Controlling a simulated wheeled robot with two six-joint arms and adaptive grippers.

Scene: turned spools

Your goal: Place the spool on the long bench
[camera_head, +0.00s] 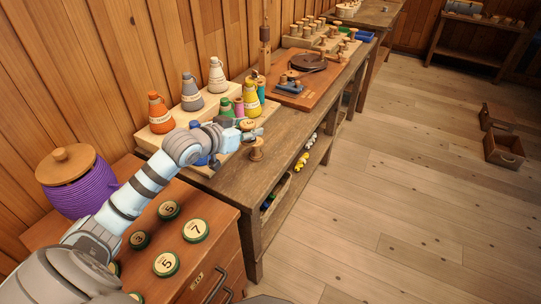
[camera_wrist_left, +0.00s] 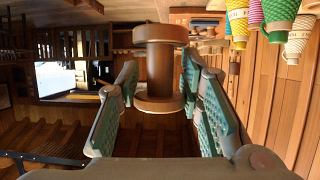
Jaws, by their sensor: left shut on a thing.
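A brown wooden spool (camera_head: 257,150) with wide flanges is at the fingertips of my left gripper (camera_head: 252,134), over the near part of the long bench (camera_head: 245,192). In the left wrist view the spool (camera_wrist_left: 160,68) is between the green-padded fingers of the left gripper (camera_wrist_left: 159,80), which is shut on it. That view is upside down, and the spool looks upright. I cannot tell whether its lower flange touches the bench top. My right gripper is not in view.
Orange (camera_head: 160,113), grey (camera_head: 191,93) and white (camera_head: 216,75) thread cones stand on a board behind the gripper. More coloured cones stand beside it. A tool board (camera_head: 305,82) lies farther along the bench.

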